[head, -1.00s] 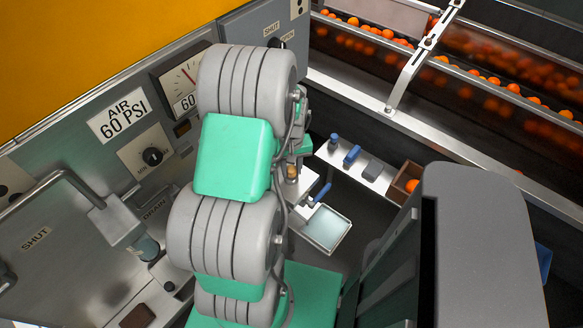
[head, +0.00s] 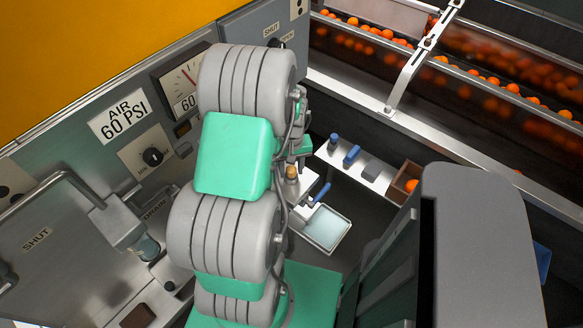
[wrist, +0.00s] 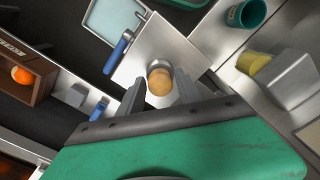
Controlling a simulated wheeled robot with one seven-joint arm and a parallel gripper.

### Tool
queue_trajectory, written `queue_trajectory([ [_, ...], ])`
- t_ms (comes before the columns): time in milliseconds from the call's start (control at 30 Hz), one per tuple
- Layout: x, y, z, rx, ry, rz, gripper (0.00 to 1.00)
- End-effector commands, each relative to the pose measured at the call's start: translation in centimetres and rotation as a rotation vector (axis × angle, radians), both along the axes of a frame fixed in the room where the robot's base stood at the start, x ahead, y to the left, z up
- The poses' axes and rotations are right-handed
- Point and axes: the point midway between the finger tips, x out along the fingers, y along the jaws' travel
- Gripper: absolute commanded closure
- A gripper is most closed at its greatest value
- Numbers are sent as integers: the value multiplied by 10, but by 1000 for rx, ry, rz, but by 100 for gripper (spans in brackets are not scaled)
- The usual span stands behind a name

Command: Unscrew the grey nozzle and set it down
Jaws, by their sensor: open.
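My gripper (wrist: 160,93) is open, with its two grey fingers apart on either side of a round tan, brass-coloured fitting (wrist: 159,80). The fitting stands on a pale metal plate and has a grey rim at its far edge. I see no clear gap or contact between fingers and fitting. I cannot tell whether the grey rim is the nozzle; no other grey nozzle can be picked out. In the head view the tan fitting (head: 292,173) shows just below my green gripper, whose fingers are mostly hidden by my arm.
A blue lever (head: 320,194) and a shallow tray (head: 326,229) sit beside the fitting. A metal shelf (head: 326,155) holds blue-topped items, a grey block (head: 371,169) and a wooden box (head: 398,190) with an orange. A teal cup (wrist: 247,12) and yellow cylinder (wrist: 253,62) stand right in the wrist view.

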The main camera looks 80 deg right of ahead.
Motion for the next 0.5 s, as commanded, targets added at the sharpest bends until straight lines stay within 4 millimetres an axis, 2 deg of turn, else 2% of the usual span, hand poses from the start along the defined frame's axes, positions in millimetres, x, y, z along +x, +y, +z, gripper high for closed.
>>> queue_trajectory([
  [167,0,0,0,0,0,-8,59],
  [333,0,0,0,1,0,-147,59],
  [500,0,0,0,0,0,-151,59],
])
